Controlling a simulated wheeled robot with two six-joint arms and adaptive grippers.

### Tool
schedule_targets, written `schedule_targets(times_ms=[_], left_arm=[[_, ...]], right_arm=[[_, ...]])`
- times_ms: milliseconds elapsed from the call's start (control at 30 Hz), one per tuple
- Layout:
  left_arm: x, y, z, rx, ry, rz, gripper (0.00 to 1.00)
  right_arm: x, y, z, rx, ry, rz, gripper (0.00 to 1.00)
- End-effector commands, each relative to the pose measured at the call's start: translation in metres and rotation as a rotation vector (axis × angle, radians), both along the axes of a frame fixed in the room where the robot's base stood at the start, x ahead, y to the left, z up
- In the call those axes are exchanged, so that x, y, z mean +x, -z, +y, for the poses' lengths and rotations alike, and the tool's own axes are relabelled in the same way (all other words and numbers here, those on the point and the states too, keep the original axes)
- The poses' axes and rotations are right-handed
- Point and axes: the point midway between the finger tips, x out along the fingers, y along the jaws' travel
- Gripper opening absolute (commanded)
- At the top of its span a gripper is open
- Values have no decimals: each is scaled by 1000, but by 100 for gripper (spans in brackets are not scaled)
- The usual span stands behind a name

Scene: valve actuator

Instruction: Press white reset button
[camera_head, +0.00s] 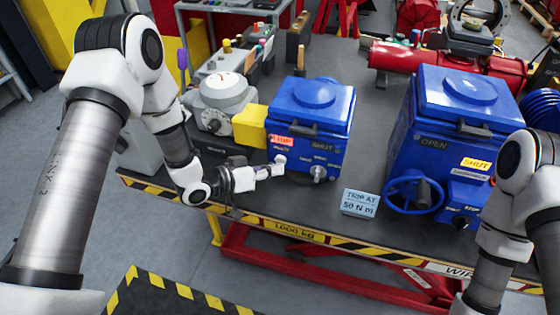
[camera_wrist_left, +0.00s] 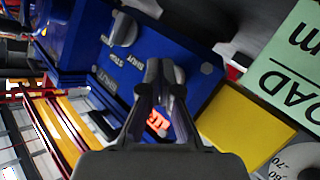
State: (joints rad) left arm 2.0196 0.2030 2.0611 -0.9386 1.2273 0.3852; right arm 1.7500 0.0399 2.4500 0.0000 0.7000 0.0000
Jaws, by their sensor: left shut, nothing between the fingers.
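The smaller blue actuator (camera_head: 311,110) stands on the bench, with an orange-red label (camera_head: 282,140) and two knobs on its front face. My left gripper (camera_head: 280,169) is shut and empty in front of the left knob (camera_head: 280,158). In the left wrist view, the closed fingertips (camera_wrist_left: 160,68) overlap that pale grey knob (camera_wrist_left: 179,76); I cannot tell whether they touch it. The other knob (camera_wrist_left: 124,30) is clear of the fingers. I cannot pick out a white reset button with certainty; the fingers hide part of the panel. My right gripper is out of view.
A yellow box (camera_head: 250,126) and a grey gauge unit (camera_head: 219,105) adjoin the actuator on the left. A "TRIP AT 50 N m" sign (camera_head: 360,203) and a larger blue actuator (camera_head: 433,133) with a handwheel stand to the right. The striped bench edge (camera_head: 295,235) runs below my left gripper.

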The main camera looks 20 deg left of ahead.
Motion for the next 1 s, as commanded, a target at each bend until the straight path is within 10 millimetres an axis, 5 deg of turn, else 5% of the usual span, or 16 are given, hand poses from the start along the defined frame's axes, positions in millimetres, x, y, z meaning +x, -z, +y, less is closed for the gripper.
schedule_targets(times_ms=[1000], left_arm=[[9,0,0,0,1,-2,0]], right_arm=[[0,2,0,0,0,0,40]])
